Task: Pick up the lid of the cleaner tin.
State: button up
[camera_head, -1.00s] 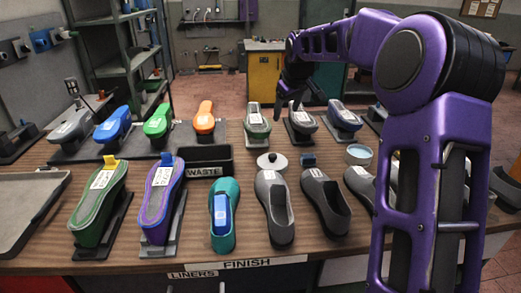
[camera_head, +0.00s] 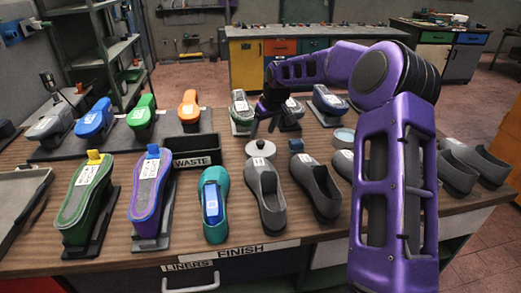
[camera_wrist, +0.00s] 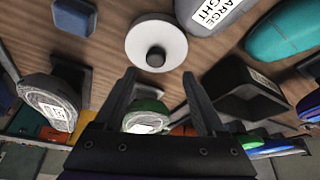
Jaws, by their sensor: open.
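The lid (camera_head: 261,149) is a pale round disc with a dark grey knob, lying on the bench in the middle, knob up. In the wrist view the lid (camera_wrist: 140,42) shows at the upper middle, beyond my fingertips. The cleaner tin (camera_head: 345,136) appears to be the round, open container with pale blue contents, to the lid's right; I cannot make it out in the wrist view. My gripper (camera_head: 264,126) is above the bench, behind the lid. In the wrist view my gripper (camera_wrist: 160,82) is open, its fingers apart with nothing held, clear of the lid.
A small blue block (camera_head: 296,145) sits right of the lid, and a black WASTE bin (camera_head: 197,159) to its left. Grey shoes (camera_head: 265,195) stand in front. Several lasts stand behind, including a green one (camera_head: 242,112) near my gripper.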

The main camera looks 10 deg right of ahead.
aim_at(261, 142)
jog(key=shift+d+x, duration=0.15)
jog(key=shift+x, duration=1.2)
jog(key=shift+d+x, duration=0.15)
jog(key=shift+x, duration=1.25)
jog(key=shift+w, duration=0.1)
jog(key=c, duration=1)
